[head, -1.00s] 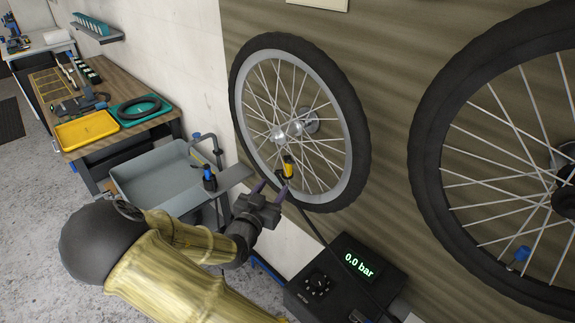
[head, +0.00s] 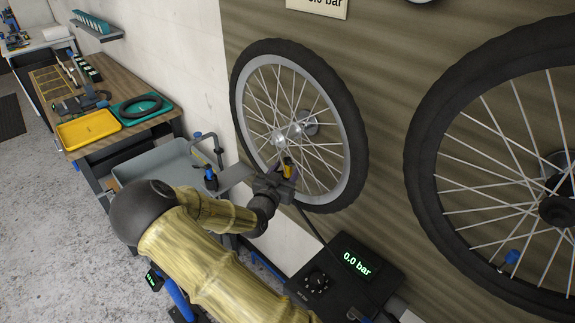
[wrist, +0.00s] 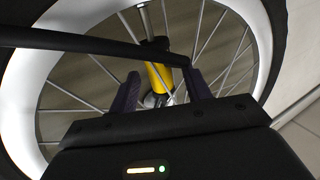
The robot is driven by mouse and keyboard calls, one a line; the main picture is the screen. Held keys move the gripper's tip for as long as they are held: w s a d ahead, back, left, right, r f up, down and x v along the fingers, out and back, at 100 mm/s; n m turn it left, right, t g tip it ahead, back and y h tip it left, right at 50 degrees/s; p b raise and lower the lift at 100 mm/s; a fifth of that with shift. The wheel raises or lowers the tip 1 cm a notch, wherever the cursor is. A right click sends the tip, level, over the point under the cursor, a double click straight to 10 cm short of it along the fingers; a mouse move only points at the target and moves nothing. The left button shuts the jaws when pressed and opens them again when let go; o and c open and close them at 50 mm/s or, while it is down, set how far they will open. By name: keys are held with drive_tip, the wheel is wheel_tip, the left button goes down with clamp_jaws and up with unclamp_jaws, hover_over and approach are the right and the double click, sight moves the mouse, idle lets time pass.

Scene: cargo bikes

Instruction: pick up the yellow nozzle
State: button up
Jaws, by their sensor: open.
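The yellow nozzle (head: 287,168) is at the lower part of the left bicycle wheel (head: 357,150), with a dark hose running from it. In the wrist view the nozzle (wrist: 158,76) stands between the two purple fingers of my gripper (wrist: 162,88), in front of the spokes. The fingers are open and apart on either side of it; I cannot tell whether either touches it. In the head view my gripper (head: 284,176) is right at the nozzle and partly hides it.
A pressure box (head: 345,275) reading 0.0 bar sits below the wheel. A second wheel (head: 425,150) hangs to the right. A grey tray (head: 165,158), a blue-topped pump part (head: 210,178) and a workbench with a yellow tray (head: 88,130) are at the left. The hose crosses the wrist view.

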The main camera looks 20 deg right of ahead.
sight(287, 159)
drive_tip(key=shift+x, duration=1)
drive_tip(key=c, duration=1)
drive_tip(key=shift+r, duration=0.8)
drive_tip(key=shift+r+b, duration=0.55)
drive_tip(key=shift+r, duration=0.35)
drive_tip(key=b+v, duration=0.3)
drive_tip(key=v, duration=1.5)
